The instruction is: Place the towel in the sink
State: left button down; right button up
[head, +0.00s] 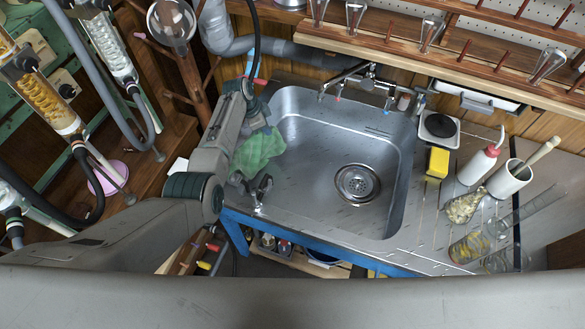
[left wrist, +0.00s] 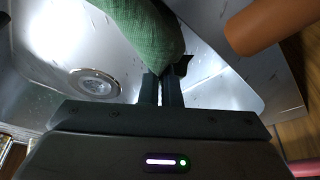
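The green towel (head: 258,152) hangs in a bunch at the left side of the steel sink (head: 310,150), over its left rim and the basin's edge. My left gripper (head: 267,128) is at the towel's upper end, mostly hidden by my arm. In the left wrist view the gripper's two fingers (left wrist: 161,78) are close together, with the towel (left wrist: 145,35) at their tips. The sink's basin and drain (left wrist: 95,85) show beside it. My right gripper is in neither view.
A faucet (head: 368,83) stands behind the basin. On the right counter are a yellow sponge (head: 437,162), a wash bottle (head: 478,165), a white mortar (head: 508,179) and glassware (head: 470,247). A brown cylinder (left wrist: 270,25) is near my left gripper. The basin's middle is clear.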

pick_arm(q)
jog(key=s+d+f, duration=0.3)
jog(key=d+f, duration=0.1)
jog(key=d, duration=0.1)
jog(key=s+d+f, duration=0.3)
jog(key=d+f, duration=0.2)
jog(key=s+d+f, duration=0.4)
jog(key=d, duration=0.2)
jog(key=shift+s+d+f, duration=0.1)
jog(key=shift+f, duration=0.1)
jog(key=c, duration=1.2)
grip_release()
